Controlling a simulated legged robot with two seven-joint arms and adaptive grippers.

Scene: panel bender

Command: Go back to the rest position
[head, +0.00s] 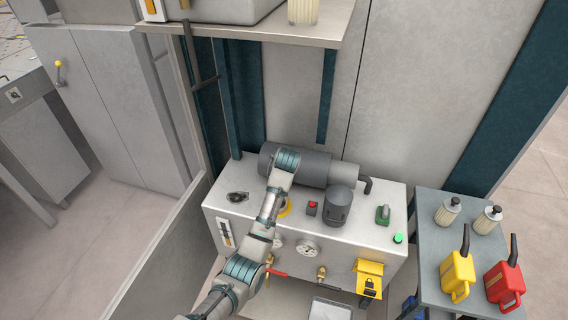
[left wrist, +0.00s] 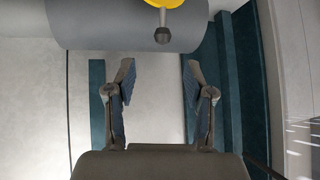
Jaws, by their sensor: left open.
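My left arm (head: 265,225) comes in from the bottom of the head view and reaches up over the machine's white box. Its upper end lies in front of a dark grey cylinder, and the gripper's fingers cannot be made out there. In the left wrist view my left gripper (left wrist: 160,78) is open, with nothing between its two fingers. Beyond the fingertips are a grey cylinder (left wrist: 100,25) and a dark ball-ended lever (left wrist: 164,30) beneath a yellow part (left wrist: 172,3). The fingers look apart from the lever. My right gripper does not show.
The white box (head: 350,230) carries the cylinder (head: 315,168), red button (head: 312,205), green button (head: 398,238) and gauges. A side table (head: 430,265) holds yellow (head: 458,275) and red (head: 505,283) oil cans and two filters. A shelf (head: 240,30) overhangs behind. Floor shows at left.

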